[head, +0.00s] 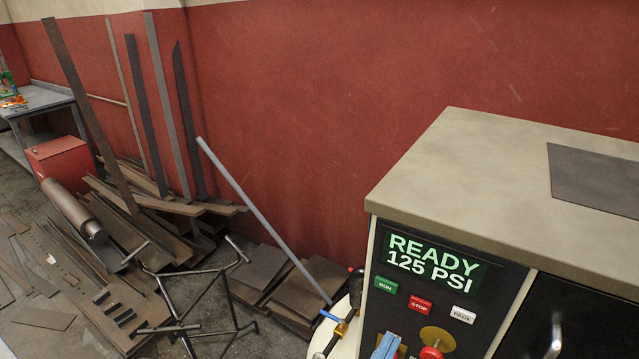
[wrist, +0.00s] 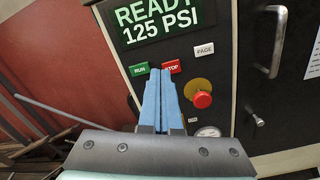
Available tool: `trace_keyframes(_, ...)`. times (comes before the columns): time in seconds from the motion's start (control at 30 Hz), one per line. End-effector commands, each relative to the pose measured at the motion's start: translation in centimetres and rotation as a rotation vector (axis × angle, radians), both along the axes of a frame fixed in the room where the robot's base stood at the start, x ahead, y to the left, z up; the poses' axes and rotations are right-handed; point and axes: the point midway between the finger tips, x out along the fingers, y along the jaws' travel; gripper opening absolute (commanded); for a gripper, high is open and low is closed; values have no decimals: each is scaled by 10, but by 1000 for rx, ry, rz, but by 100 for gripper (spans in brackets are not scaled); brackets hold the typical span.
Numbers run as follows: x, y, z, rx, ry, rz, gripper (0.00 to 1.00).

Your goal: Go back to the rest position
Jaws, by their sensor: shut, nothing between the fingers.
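My gripper (wrist: 160,100) has blue fingers that are together with nothing between them. In the wrist view it points at the dark control panel, with its tips just below the red STOP button (wrist: 172,66) and the green RUN button (wrist: 139,69). In the head view the blue fingers of my gripper (head: 386,345) show at the bottom edge, in front of the panel below the STOP button (head: 420,304). The display (head: 433,262) reads READY 125 PSI. I cannot tell from these views whether the fingertips touch the panel.
A red emergency knob (wrist: 203,100) on a yellow base is right of my fingers, with a gauge (wrist: 208,132) below. The machine's beige top (head: 500,165) fills the right. Metal bars, plates and a black tube frame (head: 195,300) lie at left by the red wall.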

Motion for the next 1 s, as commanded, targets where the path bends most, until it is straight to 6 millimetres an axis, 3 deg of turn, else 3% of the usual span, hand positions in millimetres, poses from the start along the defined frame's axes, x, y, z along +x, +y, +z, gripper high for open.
trace_keyframes(0.13,35,7,92,541,-438,89,0)
trace_keyframes(0.3,44,29,211,1209,-885,344,0)
trace_keyframes(0.37,37,40,255,1443,-1005,473,0)
trace_keyframes(0.5,2,68,347,1947,-1150,815,0)
trace_keyframes(0.6,-30,85,394,2221,-1141,1036,0)
trace_keyframes(0.7,-56,98,424,2408,-1084,1198,0)
trace_keyframes(0.8,-72,106,439,2512,-1032,1288,0)
trace_keyframes(1.0,-77,108,443,2546,-1011,1316,0)
